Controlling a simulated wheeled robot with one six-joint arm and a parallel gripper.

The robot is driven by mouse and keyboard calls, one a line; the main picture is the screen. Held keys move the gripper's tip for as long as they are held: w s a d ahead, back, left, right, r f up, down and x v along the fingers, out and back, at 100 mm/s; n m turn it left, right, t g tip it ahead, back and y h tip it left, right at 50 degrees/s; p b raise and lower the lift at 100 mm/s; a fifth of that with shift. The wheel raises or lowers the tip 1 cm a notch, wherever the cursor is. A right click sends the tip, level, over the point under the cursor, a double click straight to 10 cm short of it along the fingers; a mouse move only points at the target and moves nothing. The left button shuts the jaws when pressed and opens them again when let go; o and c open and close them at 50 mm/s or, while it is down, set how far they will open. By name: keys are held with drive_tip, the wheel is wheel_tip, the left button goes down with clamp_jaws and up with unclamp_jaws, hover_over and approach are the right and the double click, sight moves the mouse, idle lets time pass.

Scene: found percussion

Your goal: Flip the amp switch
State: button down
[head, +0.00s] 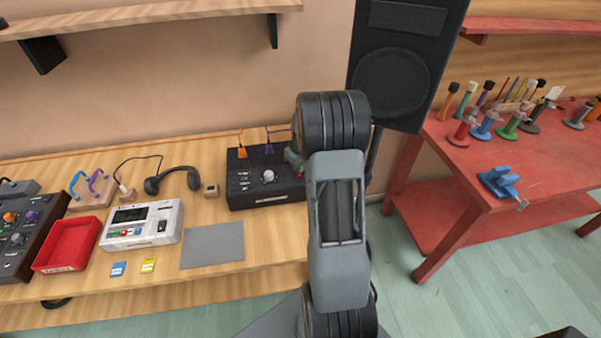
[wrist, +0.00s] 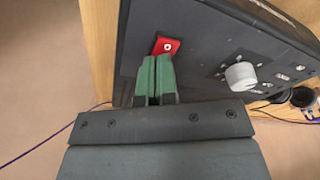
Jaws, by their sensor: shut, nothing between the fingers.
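The amp is a black box (head: 262,185) on the wooden bench in the head view, with a pale round knob and several small controls on its top. My arm covers its right end. In the wrist view the amp's dark panel (wrist: 205,38) fills the upper right. The amp switch (wrist: 166,45) is a red plate with a small pale centre near the panel's edge. My gripper (wrist: 156,62) is shut and empty, its green fingertips right at the near edge of the red plate. I cannot tell whether they touch it, or which way the switch is set.
An orange and a purple cable (head: 269,147) plug in at the amp's back. A grey mat (head: 212,246), a white device (head: 142,225), a red tray (head: 68,244) and headphones (head: 173,180) lie to the left. A tall black speaker (head: 403,65) stands behind, right of my arm.

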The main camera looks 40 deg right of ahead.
drive_tip(key=shift+r+p, duration=2.15)
drive_tip(key=shift+r, duration=1.3)
drive_tip(key=shift+w, duration=0.1)
